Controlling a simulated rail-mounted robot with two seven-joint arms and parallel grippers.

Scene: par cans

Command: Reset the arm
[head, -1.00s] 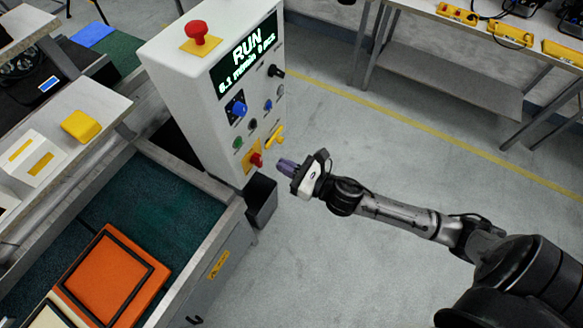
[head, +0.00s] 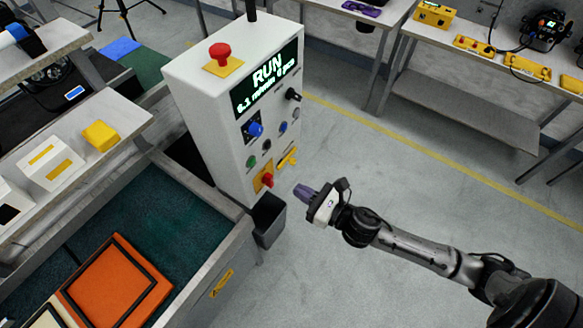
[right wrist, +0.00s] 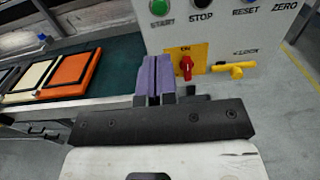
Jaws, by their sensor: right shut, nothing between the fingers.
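My right gripper (head: 304,192) is shut and empty, in the open space to the right of the control box (head: 215,130). Its purple fingers (right wrist: 153,77) are together in the right wrist view. They point toward the lower part of the box, near the red rotary switch (right wrist: 186,66) on its yellow plate. A gap shows between the fingertips and the box in the head view. The box's screen (head: 265,78) reads RUN. My left gripper is not in view.
A dark bin (head: 268,220) hangs below the box. A conveyor (head: 165,215) carries an orange framed panel (head: 117,283) at the left. A yellow handle (head: 287,158) sticks out from the box. A workbench (head: 460,105) stands at the back right. The floor between is clear.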

